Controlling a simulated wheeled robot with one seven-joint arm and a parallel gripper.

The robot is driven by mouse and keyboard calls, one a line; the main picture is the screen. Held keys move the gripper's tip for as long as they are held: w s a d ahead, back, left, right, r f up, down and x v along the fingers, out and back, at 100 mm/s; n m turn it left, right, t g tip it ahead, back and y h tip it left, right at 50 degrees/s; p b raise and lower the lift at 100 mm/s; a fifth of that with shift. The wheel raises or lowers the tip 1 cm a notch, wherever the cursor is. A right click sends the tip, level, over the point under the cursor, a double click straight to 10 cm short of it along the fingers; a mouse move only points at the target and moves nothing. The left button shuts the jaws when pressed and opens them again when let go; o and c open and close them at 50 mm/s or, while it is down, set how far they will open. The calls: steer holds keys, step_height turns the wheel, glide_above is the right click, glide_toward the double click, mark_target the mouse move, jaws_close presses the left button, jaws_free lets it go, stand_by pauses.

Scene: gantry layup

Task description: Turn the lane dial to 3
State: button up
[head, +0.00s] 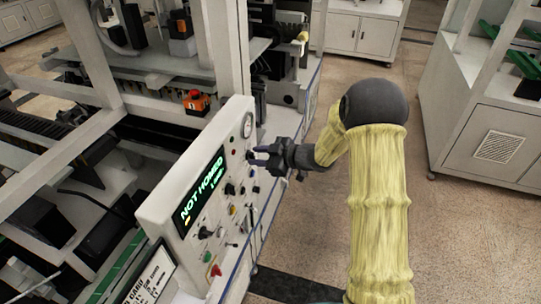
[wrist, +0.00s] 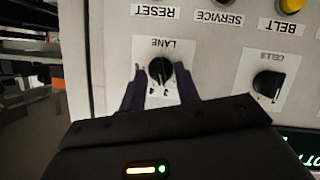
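The lane dial (wrist: 160,70) is a round black knob on a white label marked LANE, which appears upside down in the wrist view. My gripper (wrist: 161,67) is open, with one dark finger on each side of the dial. A gap shows between each finger and the knob, and I cannot tell whether the tips touch the panel. The number the dial points to is too small to read. In the head view my gripper (head: 256,153) is at the upper right part of the white control panel (head: 160,207), and its fingers point at the panel face.
The panel's display (head: 202,188) reads NOT HOMED. The CELLS knob (wrist: 268,84) and yellow BELT button (wrist: 291,5) are near the lane dial. A red-topped orange button box (head: 195,102) stands behind the panel. Floor (head: 470,240) is clear to the right.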

steer(key=b+v, duration=0.5)
steer(key=v, duration=1.2)
steer(key=shift+d+b, duration=0.15)
steer(key=shift+b, duration=0.2)
steer(key=d+f+m+t+h+b, duration=0.35)
steer(key=d+f+m+h, duration=0.25)
steer(key=m+h, duration=0.45)
steer(key=s+a+f+m+g+h, duration=0.1)
steer(key=s+f+m+g, duration=0.2)
steer(key=s, duration=0.7)
steer(key=s+a+f+m+g+b, duration=0.1)
steer(key=s+f+m+g, duration=0.2)
steer(key=s, duration=0.6)
steer(key=shift+s+a+f+g+h, duration=0.4)
steer(key=shift+f+g, duration=0.15)
steer(key=shift+f, duration=0.4)
